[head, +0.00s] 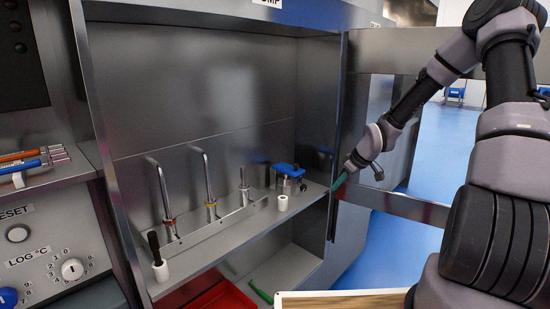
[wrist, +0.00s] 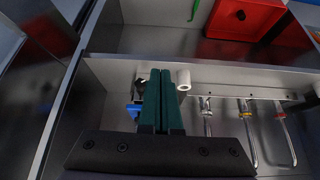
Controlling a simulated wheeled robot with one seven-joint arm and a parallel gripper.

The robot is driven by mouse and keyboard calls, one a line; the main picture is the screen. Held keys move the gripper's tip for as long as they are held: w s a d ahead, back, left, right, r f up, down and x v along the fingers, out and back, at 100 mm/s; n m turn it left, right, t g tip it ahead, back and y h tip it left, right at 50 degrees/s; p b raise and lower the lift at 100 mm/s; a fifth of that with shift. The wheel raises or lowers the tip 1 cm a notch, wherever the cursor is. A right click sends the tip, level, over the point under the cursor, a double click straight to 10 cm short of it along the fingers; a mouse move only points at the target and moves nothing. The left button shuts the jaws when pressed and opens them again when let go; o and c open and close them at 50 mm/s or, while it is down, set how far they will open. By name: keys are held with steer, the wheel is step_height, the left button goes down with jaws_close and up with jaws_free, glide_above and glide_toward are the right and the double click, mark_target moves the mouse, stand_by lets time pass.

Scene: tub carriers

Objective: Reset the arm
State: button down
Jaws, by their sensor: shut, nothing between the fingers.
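My gripper (head: 338,183) is at the right edge of the steel cabinet in the head view, at the end of my raised arm. In the wrist view its two green fingers (wrist: 157,76) lie side by side, closed, with nothing between them. They point toward the shelf front, where a white cylinder (wrist: 183,80) and a blue-topped item (wrist: 134,110) show close by. In the head view the blue-topped item (head: 288,169) stands on the shelf left of the gripper, behind the white cylinder (head: 283,203).
Bent metal taps (head: 207,180) stand in a row on the shelf. A white cylinder with a black handle (head: 160,268) is at the shelf's left. A red tray (head: 222,298) and a green object (head: 261,295) lie below. A control panel (head: 50,260) is far left. Blue floor opens at right.

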steer(key=s+d+r+m+h, duration=0.2)
steer(key=s+r+m+h, duration=0.15)
steer(key=s+r, duration=0.55)
steer(key=s+d+r+m+h, duration=0.25)
steer(key=s+r+m, duration=0.2)
steer(key=r, duration=0.95)
steer(key=s+a+r+m+t+y, duration=0.1)
steer(key=s+r+m, duration=0.1)
steer(key=s+r, duration=0.3)
steer(key=s+a+r+m+t+y, duration=0.1)
steer(key=s+r, duration=0.4)
steer(key=s, duration=0.7)
steer(key=shift+m+t+y, duration=0.3)
steer(key=shift+m+y, duration=0.5)
steer(key=shift+m, duration=0.3)
steer(key=shift+r, duration=0.1)
